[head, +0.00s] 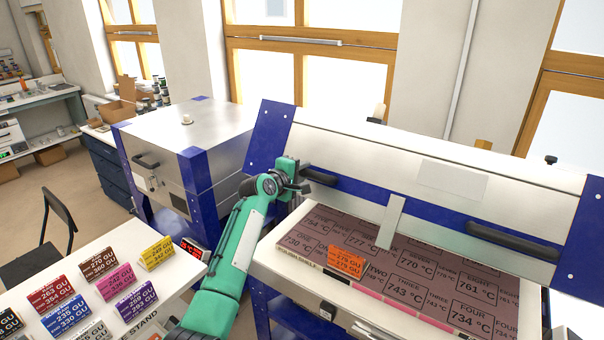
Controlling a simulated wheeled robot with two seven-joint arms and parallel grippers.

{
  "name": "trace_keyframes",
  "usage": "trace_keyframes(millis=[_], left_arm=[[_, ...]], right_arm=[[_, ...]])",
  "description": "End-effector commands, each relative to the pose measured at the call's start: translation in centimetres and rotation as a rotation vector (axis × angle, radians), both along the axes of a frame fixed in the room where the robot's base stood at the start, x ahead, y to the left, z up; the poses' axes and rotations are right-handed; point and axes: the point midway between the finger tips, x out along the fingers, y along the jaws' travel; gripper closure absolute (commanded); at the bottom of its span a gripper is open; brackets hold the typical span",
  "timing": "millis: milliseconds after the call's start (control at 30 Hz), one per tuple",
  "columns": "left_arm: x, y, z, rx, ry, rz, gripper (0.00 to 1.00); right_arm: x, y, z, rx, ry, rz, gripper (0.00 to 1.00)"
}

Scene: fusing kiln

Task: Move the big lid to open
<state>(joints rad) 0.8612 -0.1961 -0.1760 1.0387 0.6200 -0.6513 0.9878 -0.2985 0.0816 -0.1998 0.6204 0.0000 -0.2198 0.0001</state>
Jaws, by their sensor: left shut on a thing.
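The big lid (370,158) is a long silver panel with blue corners and a blue lower strip, on the kiln at the right. It is raised and tilted up, so the kiln bed below shows. Two black handles are on its front: a left handle (320,176) and a right handle (510,240). My left gripper (302,178) is shut on the left handle, and my green arm reaches up to it from below. The right handle is free. My right gripper is not in view.
The kiln bed (430,270) holds brownish tiles printed with temperatures and an orange card (346,262). A smaller closed kiln (185,150) stands to the left. A white table (80,310) with several coloured cards is at the lower left, near a black chair (50,235).

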Motion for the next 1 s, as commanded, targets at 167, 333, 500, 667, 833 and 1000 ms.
trace_keyframes(millis=[167,333,500,667,833,1000], left_arm=[[0.0,0.0,0.1,-0.001,-0.002,0.000,0.57],[0.0,0.0,0.0,0.000,0.000,0.000,0.57],[-0.2,0.1,0.0,0.000,0.000,-0.001,0.57],[-1.2,0.9,0.0,0.000,-0.001,0.000,0.57],[-2.9,2.2,0.4,0.000,-0.002,0.001,0.57],[-4.9,3.5,0.9,-0.001,-0.002,0.001,0.57]], right_arm=[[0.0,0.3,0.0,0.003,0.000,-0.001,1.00],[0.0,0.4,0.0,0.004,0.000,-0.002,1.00],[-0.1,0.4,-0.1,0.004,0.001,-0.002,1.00],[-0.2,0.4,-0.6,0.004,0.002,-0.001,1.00],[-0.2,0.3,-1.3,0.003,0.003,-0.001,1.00],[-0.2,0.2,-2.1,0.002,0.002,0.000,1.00]])
